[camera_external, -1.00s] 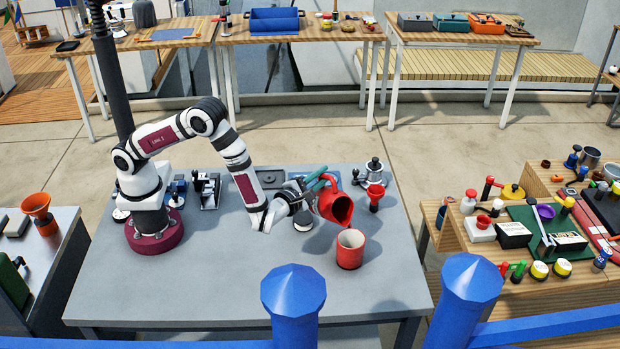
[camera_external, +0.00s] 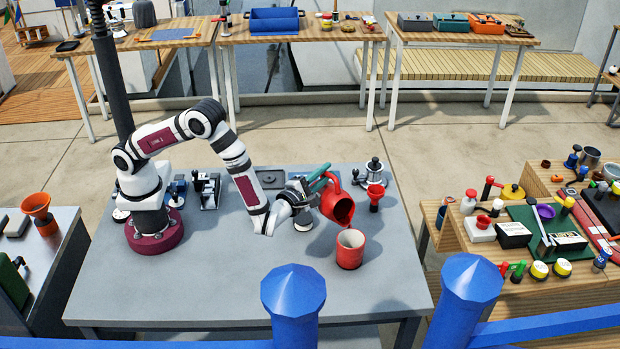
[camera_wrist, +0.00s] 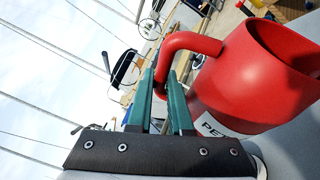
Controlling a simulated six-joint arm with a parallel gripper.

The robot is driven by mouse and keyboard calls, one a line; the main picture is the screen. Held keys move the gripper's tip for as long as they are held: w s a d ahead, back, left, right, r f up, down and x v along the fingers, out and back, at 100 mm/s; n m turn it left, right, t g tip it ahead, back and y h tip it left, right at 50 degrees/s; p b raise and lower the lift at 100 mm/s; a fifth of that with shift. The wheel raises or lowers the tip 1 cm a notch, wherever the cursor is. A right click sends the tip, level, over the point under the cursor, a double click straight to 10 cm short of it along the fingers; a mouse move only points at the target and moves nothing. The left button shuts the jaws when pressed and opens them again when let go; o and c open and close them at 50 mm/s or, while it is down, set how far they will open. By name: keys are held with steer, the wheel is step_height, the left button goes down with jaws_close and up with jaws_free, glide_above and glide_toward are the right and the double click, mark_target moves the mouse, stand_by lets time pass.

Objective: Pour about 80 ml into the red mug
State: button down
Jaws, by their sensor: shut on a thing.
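The red mug (camera_external: 350,250) stands upright on the grey table. A red jug (camera_external: 336,207) is held tilted just above and to the left of the mug, its mouth towards the mug. My gripper (camera_external: 318,182) is shut on the jug's handle. In the wrist view, my gripper's green fingers (camera_wrist: 162,95) close around the red handle, and the jug (camera_wrist: 245,85) fills the right side. I cannot make out a stream between jug and mug, and the level inside the mug is not clear.
A red-topped funnel-like item (camera_external: 375,195) and a metal-topped device (camera_external: 372,170) stand behind the mug. The grey table (camera_external: 200,285) is clear in front and to the left. Blue posts (camera_external: 293,295) rise in the foreground. A crowded wooden bench stands at the right.

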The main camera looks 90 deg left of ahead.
mark_target(332, 175)
steer(key=shift+w+d+r+m, duration=0.2)
steer(key=shift+d+r+m, duration=0.05)
steer(key=shift+d, duration=0.2)
steer(key=shift+w+d+r+m, duration=0.15)
steer(key=shift+d+r+m, duration=0.1)
steer(key=shift+d, duration=0.15)
steer(key=shift+w+d+r+y+b, duration=0.15)
steer(key=shift+d+y+b, duration=0.15)
steer(key=shift+b, duration=0.15)
steer(key=shift+w+d+r+m+t+b, duration=0.25)
steer(key=shift+d+r+m+t+b, duration=0.25)
steer(key=shift+m+b, duration=0.3)
stand_by(0.7)
steer(key=a+f+n, duration=0.1)
steer(key=s+a+f+n+g, duration=0.1)
steer(key=s+a+f+n, duration=0.1)
steer(key=a, duration=0.1)
steer(key=shift+f+n+h, duration=0.25)
steer(key=shift+n+h, duration=0.05)
steer(key=shift+h, duration=0.1)
steer(key=shift+a+f, duration=0.25)
steer(key=shift+f, duration=0.05)
steer(key=shift+s+a+f+n+g+h, duration=0.15)
steer(key=shift+a+n+g+h, duration=0.1)
steer(key=shift+n, duration=0.25)
steer(key=shift+s+a+f+n+g+h, duration=0.15)
steer(key=shift+a+n+g, duration=0.1)
steer(key=shift+n, duration=0.25)
